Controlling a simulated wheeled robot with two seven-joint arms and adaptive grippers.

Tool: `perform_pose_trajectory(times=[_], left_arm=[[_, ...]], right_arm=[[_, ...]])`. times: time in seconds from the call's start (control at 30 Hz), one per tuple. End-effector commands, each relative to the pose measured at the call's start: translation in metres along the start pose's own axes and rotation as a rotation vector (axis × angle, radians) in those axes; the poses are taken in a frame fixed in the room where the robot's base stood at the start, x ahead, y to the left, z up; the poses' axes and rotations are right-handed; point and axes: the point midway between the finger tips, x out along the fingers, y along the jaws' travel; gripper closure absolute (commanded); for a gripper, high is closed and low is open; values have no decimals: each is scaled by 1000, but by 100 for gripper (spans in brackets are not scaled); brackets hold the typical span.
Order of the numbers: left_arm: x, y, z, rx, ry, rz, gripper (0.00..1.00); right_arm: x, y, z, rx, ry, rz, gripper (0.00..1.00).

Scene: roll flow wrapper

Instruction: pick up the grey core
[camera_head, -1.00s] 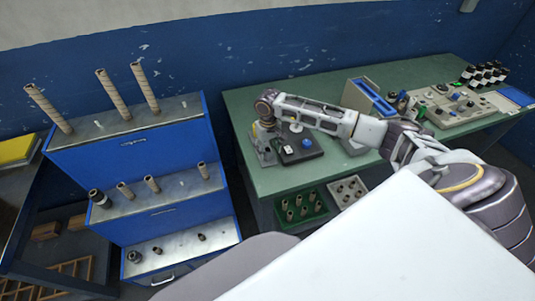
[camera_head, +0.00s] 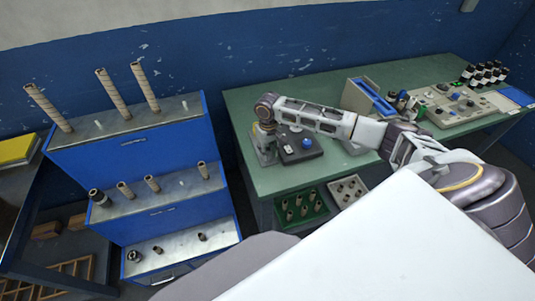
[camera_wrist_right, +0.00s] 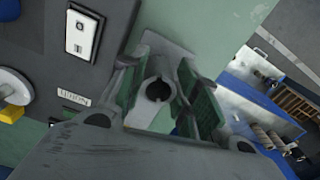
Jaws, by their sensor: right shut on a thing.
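In the head view my right gripper (camera_head: 264,130) points down at the left end of the green workbench, and the core cannot be made out there. A pale grey plate shows just beyond the core in the wrist view; whether they touch is unclear. My left gripper is out of view.
A black box with a blue knob (camera_head: 306,143) stands right of the gripper on the green workbench (camera_head: 245,95). A blue stepped rack (camera_head: 90,165) holding several brown tubes stands left. A green tray (camera_head: 312,218) and a grey tray (camera_head: 362,180) lie low in front.

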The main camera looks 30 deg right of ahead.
Motion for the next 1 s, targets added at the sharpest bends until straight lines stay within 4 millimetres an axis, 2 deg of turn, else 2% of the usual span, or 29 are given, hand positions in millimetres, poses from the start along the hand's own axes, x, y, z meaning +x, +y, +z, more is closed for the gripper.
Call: perform_pose_trajectory(times=[0.47,0.67,1.0], left_arm=[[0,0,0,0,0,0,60],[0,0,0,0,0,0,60],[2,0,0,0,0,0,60]], right_arm=[[-7,0,0,0,1,0,82],[-26,0,0,0,2,0,82],[-76,0,-1,0,2,0,82]])
